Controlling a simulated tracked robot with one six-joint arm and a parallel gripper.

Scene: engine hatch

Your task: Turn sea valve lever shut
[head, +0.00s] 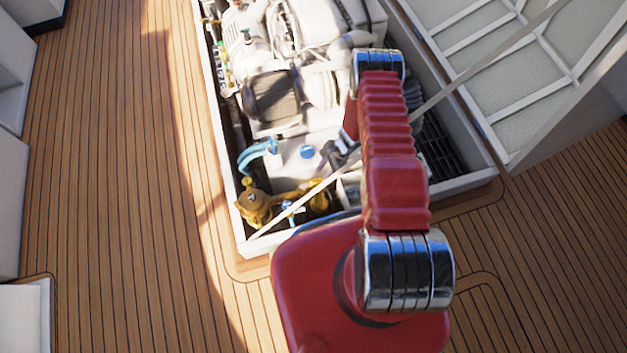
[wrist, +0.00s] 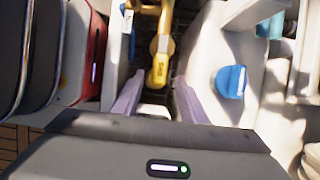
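The yellow sea valve lever (wrist: 158,70) shows in the wrist view, its rounded end pointing toward my gripper. Yellow, brass-like valve parts (head: 256,203) sit in the near left corner of the engine hatch in the head view. My gripper (wrist: 157,100) is open, with one pale finger on each side of the lever's end in the picture. I cannot tell how deep the lever lies between the fingers, and no contact is clear. In the head view my gripper (head: 341,153) is small, partly hidden by my red arm, above the hatch.
A white engine (head: 300,60) fills the far part of the hatch. A blue cap (wrist: 231,82) is close to the right finger. Light blue hoses (head: 257,152) are at the left wall. A thin pale strut (head: 300,203) crosses the opening. The raised hatch lid (head: 520,70) stands right.

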